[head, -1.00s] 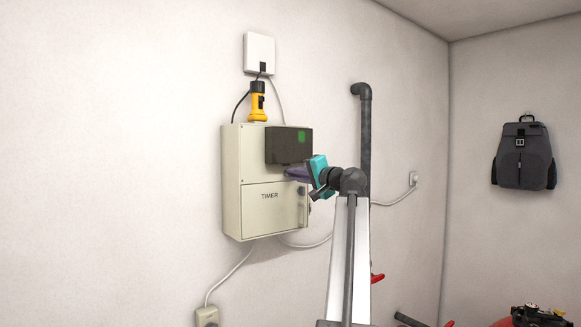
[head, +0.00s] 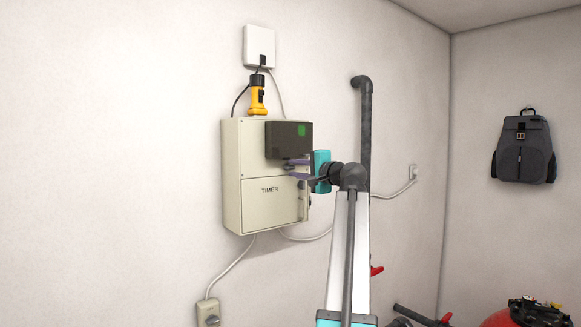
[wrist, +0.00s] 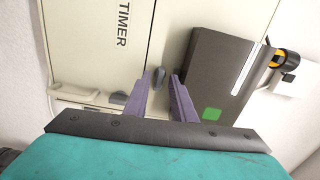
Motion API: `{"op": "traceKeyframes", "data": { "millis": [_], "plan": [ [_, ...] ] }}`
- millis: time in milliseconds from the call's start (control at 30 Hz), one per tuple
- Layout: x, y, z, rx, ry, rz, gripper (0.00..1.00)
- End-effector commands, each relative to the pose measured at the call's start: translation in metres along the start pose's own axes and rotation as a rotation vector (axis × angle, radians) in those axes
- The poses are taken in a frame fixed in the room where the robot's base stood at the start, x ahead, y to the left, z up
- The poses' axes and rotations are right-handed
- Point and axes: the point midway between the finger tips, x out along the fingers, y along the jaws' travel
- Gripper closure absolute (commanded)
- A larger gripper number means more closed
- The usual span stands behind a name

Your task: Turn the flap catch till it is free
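The grey flap catch (wrist: 158,76) sits at the seam along the upper edge of the cream flap marked TIMER (head: 262,205). In the wrist view the flap (wrist: 105,50) appears turned sideways. My gripper (head: 291,169) is open, with its purple fingers one above the other in front of the cabinet. In the wrist view my gripper (wrist: 159,82) has one fingertip on each side of the catch. I see a gap between the fingers, and I cannot tell whether either touches the catch. In the head view the fingers and the dark box crowd the catch's place.
A dark box (head: 287,141) with a green screen projects from the cabinet (head: 231,165), close above the upper finger. Another grey knob (wrist: 118,98) lies near the flap's edge. A yellow torch (head: 258,96) stands on top. A pipe (head: 366,130) runs up the wall at right.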

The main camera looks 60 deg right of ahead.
Motion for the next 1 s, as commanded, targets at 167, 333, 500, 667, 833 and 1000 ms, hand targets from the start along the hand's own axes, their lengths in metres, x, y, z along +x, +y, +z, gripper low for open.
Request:
{"op": "traceKeyframes", "data": {
  "millis": [167,333,500,667,833,1000],
  "plan": [
    [-0.011,0.001,0.001,-0.001,0.0,0.0,0.77],
    [-0.025,0.001,0.0,-0.001,0.001,0.0,0.77],
    [-0.038,0.001,0.001,-0.001,0.0,0.0,0.77],
    [-0.051,0.001,0.0,-0.001,0.001,0.0,0.77],
    [-0.059,0.0,0.0,-0.001,0.001,0.0,0.77],
    [-0.059,0.0,0.0,-0.001,0.0,0.0,0.77]
  ]
}}
